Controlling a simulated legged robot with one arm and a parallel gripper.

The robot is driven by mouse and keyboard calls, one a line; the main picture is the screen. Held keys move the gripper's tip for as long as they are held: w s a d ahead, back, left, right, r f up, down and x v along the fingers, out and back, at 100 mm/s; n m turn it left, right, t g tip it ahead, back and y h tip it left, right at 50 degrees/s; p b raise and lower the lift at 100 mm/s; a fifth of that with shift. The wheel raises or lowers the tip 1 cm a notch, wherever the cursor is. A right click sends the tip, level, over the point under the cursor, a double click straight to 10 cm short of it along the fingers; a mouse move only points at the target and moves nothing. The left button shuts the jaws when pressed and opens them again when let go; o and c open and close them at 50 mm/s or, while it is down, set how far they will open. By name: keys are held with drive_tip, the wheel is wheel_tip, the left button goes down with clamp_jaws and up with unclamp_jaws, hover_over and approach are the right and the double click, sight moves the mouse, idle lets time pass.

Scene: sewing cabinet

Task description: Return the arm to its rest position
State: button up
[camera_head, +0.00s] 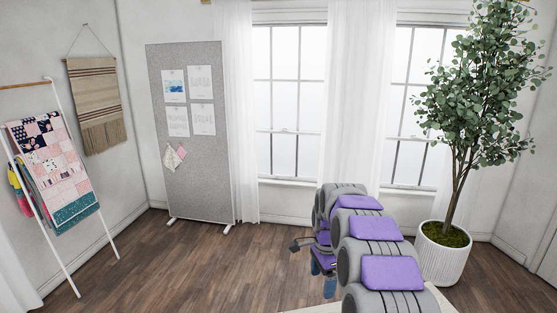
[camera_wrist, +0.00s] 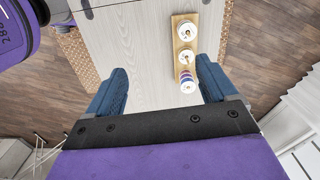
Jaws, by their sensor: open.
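My arm, grey with purple pads, reaches out at the lower right of the head view. My gripper (camera_head: 323,277) is partly hidden there behind the arm, with its blue fingers pointing down. In the wrist view my gripper (camera_wrist: 163,75) shows two blue fingers spread wide apart with nothing between them. Below them is a pale wood-grain surface (camera_wrist: 135,50). A small wooden spool stand (camera_wrist: 184,58) lies along its right part, near the right finger and apart from it.
The stand carries white spools (camera_wrist: 186,30) and a purple-banded one. A potted tree (camera_head: 441,250) stands right of my arm. A grey pinboard (camera_head: 197,130) and a ladder rack with a quilt (camera_head: 50,175) stand at the left. The wooden floor (camera_head: 200,275) between is clear.

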drive_tip(key=s+r+n, duration=0.3)
drive_tip(key=s+n, duration=0.1)
drive_tip(key=s, duration=0.7)
drive_tip(key=s+r+n+g, duration=0.15)
drive_tip(key=s+n, duration=0.25)
drive_tip(key=s, duration=0.7)
drive_tip(key=s+r+n, duration=0.3)
drive_tip(key=s+r, duration=0.1)
drive_tip(key=s, duration=0.7)
drive_tip(key=s+f+n, duration=0.1)
drive_tip(key=s+n, duration=0.1)
drive_tip(key=s, duration=0.4)
drive_tip(key=s+d+f+n, duration=0.1)
drive_tip(key=s+f+n, duration=0.1)
drive_tip(key=s, duration=0.4)
drive_tip(key=shift+s+d+f, duration=0.25)
drive_tip(key=shift+s+f, duration=0.05)
drive_tip(key=shift+s, duration=0.05)
